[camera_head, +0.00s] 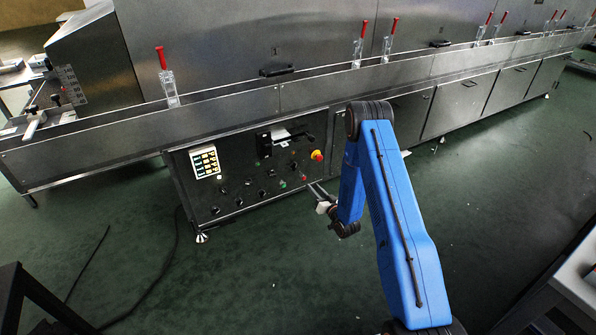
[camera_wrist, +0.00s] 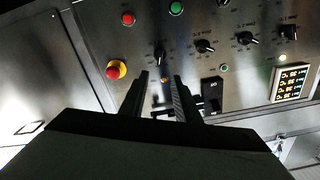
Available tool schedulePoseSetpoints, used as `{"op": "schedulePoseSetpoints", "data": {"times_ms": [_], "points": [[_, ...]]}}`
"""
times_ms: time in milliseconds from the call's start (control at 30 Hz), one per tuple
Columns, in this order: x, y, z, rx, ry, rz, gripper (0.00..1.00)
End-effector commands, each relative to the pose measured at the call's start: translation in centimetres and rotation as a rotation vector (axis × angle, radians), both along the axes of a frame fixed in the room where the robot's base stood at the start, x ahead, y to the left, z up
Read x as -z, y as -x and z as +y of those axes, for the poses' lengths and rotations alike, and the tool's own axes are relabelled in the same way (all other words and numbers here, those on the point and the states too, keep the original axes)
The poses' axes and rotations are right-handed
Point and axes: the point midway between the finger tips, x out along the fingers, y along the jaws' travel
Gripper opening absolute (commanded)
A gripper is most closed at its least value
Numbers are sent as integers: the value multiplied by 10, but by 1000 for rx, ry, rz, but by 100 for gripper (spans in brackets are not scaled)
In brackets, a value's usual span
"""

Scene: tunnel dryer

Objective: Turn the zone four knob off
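The dark control panel (camera_head: 240,180) is on the front of the steel dryer, and it fills much of the wrist view. It carries several black knobs, in the wrist view one left of centre (camera_wrist: 160,52), one beside it (camera_wrist: 203,46) and one further right (camera_wrist: 247,39). Their labels are too small to read, so I cannot tell which is zone four. My gripper (camera_wrist: 161,78) is open and empty, its fingers pointing at the panel just below the left-of-centre knob in the wrist view. In the head view my gripper (camera_head: 313,186) is near the panel's right end.
A red-and-yellow emergency stop (camera_wrist: 116,69), a red button (camera_wrist: 128,19) and a green button (camera_wrist: 176,8) are near the knobs. A lit display (camera_head: 205,162) is at the panel's left. Red-handled clamps (camera_head: 167,80) line the conveyor. The green floor before the panel is mostly clear.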

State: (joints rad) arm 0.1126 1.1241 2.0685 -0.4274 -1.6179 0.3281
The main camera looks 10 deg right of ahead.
Motion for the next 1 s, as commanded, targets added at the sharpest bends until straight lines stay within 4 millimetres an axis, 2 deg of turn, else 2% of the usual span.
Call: {"op": "schedulePoseSetpoints", "data": {"times_ms": [700,1000], "points": [[-1,-117,38,0,0,-2,29],[-1,-149,49,-1,1,-1,29]]}}
